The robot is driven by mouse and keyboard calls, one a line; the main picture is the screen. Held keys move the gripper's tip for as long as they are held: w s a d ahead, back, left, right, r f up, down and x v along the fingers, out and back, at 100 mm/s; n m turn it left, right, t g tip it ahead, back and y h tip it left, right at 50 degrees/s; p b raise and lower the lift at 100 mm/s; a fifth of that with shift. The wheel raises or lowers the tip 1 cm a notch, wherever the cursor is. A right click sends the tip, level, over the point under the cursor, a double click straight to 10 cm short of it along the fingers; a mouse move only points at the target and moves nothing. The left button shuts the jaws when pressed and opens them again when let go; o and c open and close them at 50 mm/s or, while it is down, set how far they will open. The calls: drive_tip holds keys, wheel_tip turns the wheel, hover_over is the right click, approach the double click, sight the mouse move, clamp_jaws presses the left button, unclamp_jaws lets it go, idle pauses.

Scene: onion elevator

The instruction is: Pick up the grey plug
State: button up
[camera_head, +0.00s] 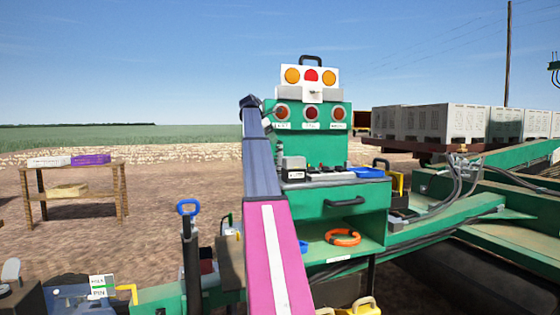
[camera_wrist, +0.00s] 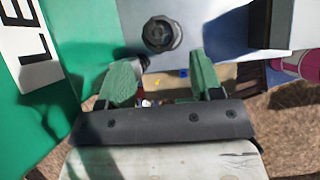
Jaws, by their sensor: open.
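In the wrist view, my gripper (camera_wrist: 160,72) is open, with its two green fingers apart and nothing held between them. A round dark grey piece (camera_wrist: 160,34) sits on a pale grey-blue surface just beyond the fingertips. It may be the grey plug, but I cannot tell for sure. A smaller dark grey part shows beside the left finger and is partly hidden by it. In the head view, my arm crosses the middle and my gripper cannot be made out; no grey plug is clearly seen there.
A green control stand (camera_head: 330,195) with round lights stands right behind my arm. Its worktop holds a blue tray (camera_head: 366,172) and small grey items; an orange ring (camera_head: 343,238) lies on the shelf below. A wooden table (camera_head: 75,180) stands left. Green machinery fills the right.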

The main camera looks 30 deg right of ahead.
sight(280, 151)
drive_tip(key=x, duration=0.7)
drive_tip(key=shift+s+d+f, duration=0.1)
drive_tip(key=shift+s, duration=0.25)
drive_tip(key=c, duration=1.1)
